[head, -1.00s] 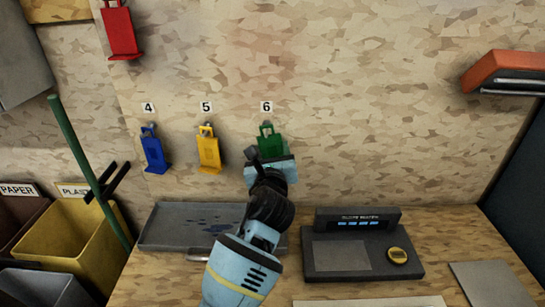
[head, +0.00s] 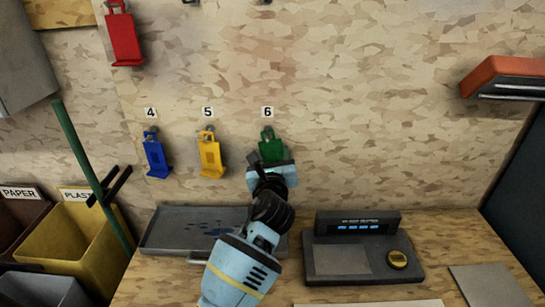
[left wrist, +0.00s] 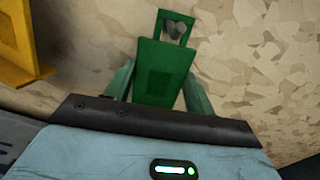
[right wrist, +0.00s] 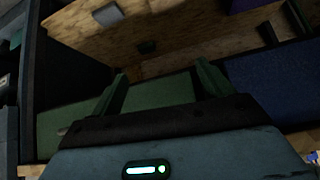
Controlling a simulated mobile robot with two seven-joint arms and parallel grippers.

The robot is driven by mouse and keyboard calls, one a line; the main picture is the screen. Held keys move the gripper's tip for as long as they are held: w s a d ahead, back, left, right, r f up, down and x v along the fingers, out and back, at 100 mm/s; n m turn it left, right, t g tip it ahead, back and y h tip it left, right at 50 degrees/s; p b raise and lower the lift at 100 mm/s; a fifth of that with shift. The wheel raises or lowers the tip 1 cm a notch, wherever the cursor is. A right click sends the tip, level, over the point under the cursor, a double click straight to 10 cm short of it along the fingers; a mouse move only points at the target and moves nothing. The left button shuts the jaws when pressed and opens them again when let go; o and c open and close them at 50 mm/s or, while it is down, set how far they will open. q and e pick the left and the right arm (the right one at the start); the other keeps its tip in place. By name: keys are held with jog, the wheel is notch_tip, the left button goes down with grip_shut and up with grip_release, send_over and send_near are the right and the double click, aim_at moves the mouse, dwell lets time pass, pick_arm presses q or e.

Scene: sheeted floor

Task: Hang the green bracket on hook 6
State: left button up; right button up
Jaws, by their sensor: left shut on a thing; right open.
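The green bracket (head: 271,149) is upright against the board, just under the label 6 (head: 268,112). My left gripper (head: 271,163) is shut on its lower part from the front. In the left wrist view the bracket (left wrist: 163,68) stands between the two green fingers, with its top loop uppermost. A grey hook end (left wrist: 176,29) shows through the loop opening; whether the loop rests on it I cannot tell. My right gripper (right wrist: 163,76) is open and empty in the right wrist view, outside the head view.
A yellow bracket (head: 210,157) hangs under label 5 and a blue one (head: 155,158) under label 4. A red bracket (head: 124,40) hangs higher at left. Below are a grey tray (head: 165,232) and a dark scale (head: 340,261). The board right of 6 is clear.

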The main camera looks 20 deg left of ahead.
pick_arm(q)
jog(key=shift+r, duration=0.1)
jog(key=o, duration=1.1)
jog(key=shift+o, duration=0.3)
jog(key=shift+s, duration=0.1)
jog(key=v, duration=0.7)
jog(key=shift+s+p, duration=0.3)
jog(key=shift+s, duration=0.05)
jog(key=shift+d, duration=0.1)
